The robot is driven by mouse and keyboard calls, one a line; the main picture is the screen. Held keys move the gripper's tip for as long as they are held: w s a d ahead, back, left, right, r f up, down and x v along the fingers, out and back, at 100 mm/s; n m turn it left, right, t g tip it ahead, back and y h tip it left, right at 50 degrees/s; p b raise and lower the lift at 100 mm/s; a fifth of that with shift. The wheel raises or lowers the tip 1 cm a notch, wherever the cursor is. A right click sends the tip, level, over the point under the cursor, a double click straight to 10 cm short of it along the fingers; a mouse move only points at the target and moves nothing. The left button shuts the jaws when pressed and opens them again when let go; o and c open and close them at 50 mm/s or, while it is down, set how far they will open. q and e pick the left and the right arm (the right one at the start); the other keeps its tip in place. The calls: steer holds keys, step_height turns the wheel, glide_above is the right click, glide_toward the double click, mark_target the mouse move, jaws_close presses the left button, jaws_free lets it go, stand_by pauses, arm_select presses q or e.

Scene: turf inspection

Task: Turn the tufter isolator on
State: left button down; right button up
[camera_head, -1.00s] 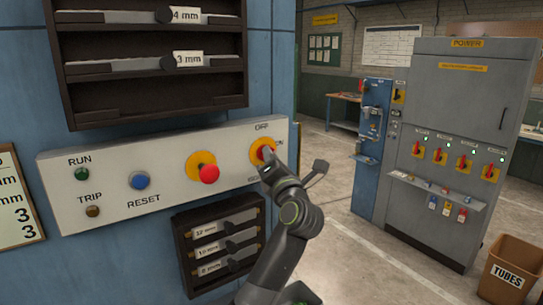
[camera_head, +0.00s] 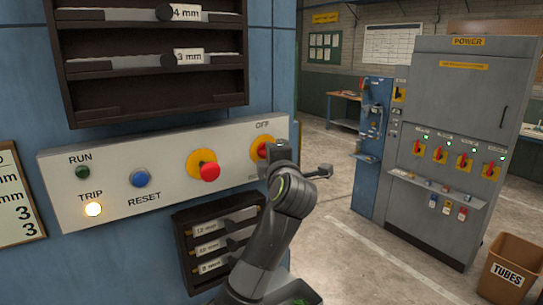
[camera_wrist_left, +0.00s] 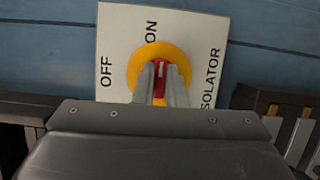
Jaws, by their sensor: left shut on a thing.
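The isolator is a red handle (camera_head: 264,149) on a yellow disc (camera_head: 255,152) at the right end of the pale control panel (camera_head: 110,177). My left gripper (camera_head: 272,150) is at it, covering its right side in the head view. In the left wrist view the gripper (camera_wrist_left: 161,75) is shut on the red handle (camera_wrist_left: 160,70), with one finger on each side. There the handle's white mark points towards the ON label (camera_wrist_left: 152,33), and OFF (camera_wrist_left: 106,72) is off to the side. The right gripper is not in view.
The panel also carries a dark RUN lamp (camera_head: 82,172), a lit TRIP lamp (camera_head: 93,209), a blue RESET button (camera_head: 140,178) and a red knob (camera_head: 209,171) on yellow. Racks hang above and below. A grey POWER cabinet (camera_head: 455,120) and a TUBES box (camera_head: 509,268) stand right.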

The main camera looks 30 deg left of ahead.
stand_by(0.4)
arm_select(q)
steer(key=c, duration=1.5)
jaws_free()
steer(key=b+v, duration=0.8)
steer(key=v, duration=0.9)
steer(key=shift+s+d+r, duration=0.1)
steer(key=shift+s+d, duration=0.05)
steer(key=shift+d, duration=0.05)
